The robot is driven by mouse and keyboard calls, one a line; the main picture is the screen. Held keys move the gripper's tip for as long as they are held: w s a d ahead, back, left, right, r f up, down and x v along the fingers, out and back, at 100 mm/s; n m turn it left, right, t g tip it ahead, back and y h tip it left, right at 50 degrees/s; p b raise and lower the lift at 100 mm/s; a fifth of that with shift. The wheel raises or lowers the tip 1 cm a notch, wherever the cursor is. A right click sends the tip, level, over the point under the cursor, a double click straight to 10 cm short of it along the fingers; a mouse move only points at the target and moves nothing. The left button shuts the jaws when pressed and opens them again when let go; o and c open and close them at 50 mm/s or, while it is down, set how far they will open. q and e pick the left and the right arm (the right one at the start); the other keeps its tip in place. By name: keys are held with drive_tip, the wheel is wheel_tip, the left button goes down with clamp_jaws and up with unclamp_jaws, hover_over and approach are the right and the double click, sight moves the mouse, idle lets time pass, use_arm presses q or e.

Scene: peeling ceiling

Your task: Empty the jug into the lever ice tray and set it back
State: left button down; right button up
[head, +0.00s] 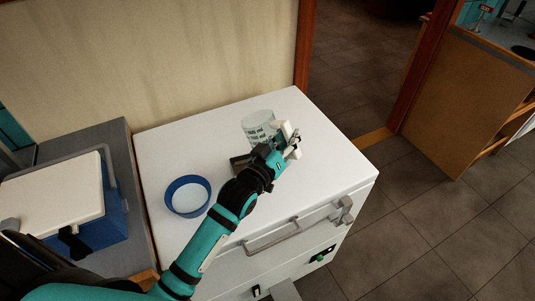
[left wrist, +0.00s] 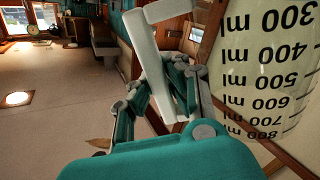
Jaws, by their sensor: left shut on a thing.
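The clear jug (head: 257,126) with dark ml marks is upright over the back middle of the white chest top. I cannot tell whether its base touches the top. My left gripper (head: 289,142) is at the jug's right side, shut on it. In the left wrist view the jug's wall (left wrist: 270,75) fills the right side, its marks upside down in that picture. The liquid level is not clear. The metal lever ice tray (head: 238,163) lies just in front of the jug, largely hidden by my left arm. My right gripper is not in view.
A blue-rimmed round bowl (head: 187,196) stands on the chest top (head: 315,180), left of my arm. A blue and white cooler (head: 55,200) stands at the left on a grey surface. The chest's right side and back left are clear. A wall rises behind.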

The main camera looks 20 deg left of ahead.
sight(280, 122)
use_arm(q)
drive_tip(key=shift+r+p, duration=0.35)
drive_tip(key=shift+r, duration=0.05)
drive_tip(key=shift+a+r+n+p, duration=0.1)
drive_tip(key=shift+r+n+p, duration=0.5)
drive_tip(key=shift+n+p, duration=0.3)
drive_tip(key=shift+s+r, duration=0.1)
drive_tip(key=shift+a+r+n+p, duration=0.25)
drive_tip(key=shift+a+n+p, duration=0.1)
drive_tip(key=shift+n+p, duration=0.4)
drive_tip(key=shift+a+n, duration=0.15)
drive_tip(key=shift+n, duration=0.3)
drive_tip(key=shift+a, duration=0.1)
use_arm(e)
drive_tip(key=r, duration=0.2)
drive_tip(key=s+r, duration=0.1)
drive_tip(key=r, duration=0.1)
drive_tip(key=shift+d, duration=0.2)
use_arm(q)
drive_tip(key=shift+w+a+n+p, duration=0.3)
drive_tip(key=shift+a+n, duration=0.35)
drive_tip(key=shift+n, duration=0.55)
drive_tip(key=shift+a, duration=0.15)
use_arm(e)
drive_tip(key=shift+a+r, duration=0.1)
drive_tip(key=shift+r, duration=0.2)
